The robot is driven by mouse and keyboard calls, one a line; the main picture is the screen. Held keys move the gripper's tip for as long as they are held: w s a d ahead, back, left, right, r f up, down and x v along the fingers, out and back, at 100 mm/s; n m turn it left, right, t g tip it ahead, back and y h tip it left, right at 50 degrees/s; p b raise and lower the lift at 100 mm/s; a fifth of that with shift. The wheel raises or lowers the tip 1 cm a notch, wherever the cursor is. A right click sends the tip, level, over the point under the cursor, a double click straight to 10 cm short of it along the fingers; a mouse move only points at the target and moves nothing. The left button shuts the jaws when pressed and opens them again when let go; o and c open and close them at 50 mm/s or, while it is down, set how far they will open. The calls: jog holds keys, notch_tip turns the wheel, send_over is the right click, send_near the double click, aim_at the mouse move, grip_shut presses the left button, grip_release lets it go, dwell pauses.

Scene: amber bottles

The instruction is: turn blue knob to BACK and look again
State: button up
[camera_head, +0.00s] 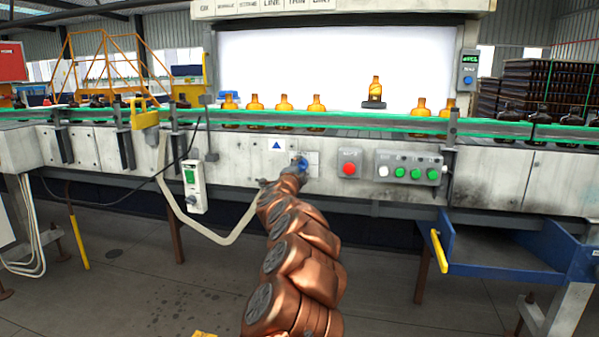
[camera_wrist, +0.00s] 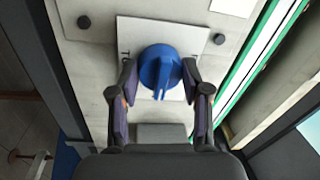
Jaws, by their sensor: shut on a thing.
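The blue knob (camera_wrist: 160,70) sits on a pale square plate (camera_wrist: 130,30) on the conveyor's side panel. In the head view the knob (camera_head: 303,162) shows just past the end of my copper arm, partly hidden by it. My gripper (camera_wrist: 160,80) is shut on the knob, with one finger at each side of it in the wrist view. The knob's raised grip runs roughly up and down in the wrist view. The markings around the knob are too small to read. Amber bottles stand on the conveyor, and one bottle (camera_head: 376,88) sits higher on a dark support before the white screen.
A red button (camera_head: 349,169) and a box with green buttons (camera_head: 410,168) are right of the knob. A pale hose (camera_head: 235,235) hangs at left. A blue tray (camera_head: 500,245) juts out at lower right. A green rail (camera_head: 370,122) runs above the panel.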

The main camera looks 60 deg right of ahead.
jog(key=shift+f, duration=0.1)
dwell(0.3)
jog(key=o, duration=1.2)
jog(key=shift+c, duration=0.2)
jog(key=shift+a, duration=0.1)
jog(key=r+v, duration=0.1)
jog(key=v, duration=1)
jog(key=shift+s+a+f, duration=0.2)
jog(key=shift+a+f, duration=0.2)
jog(key=shift+f, duration=0.1)
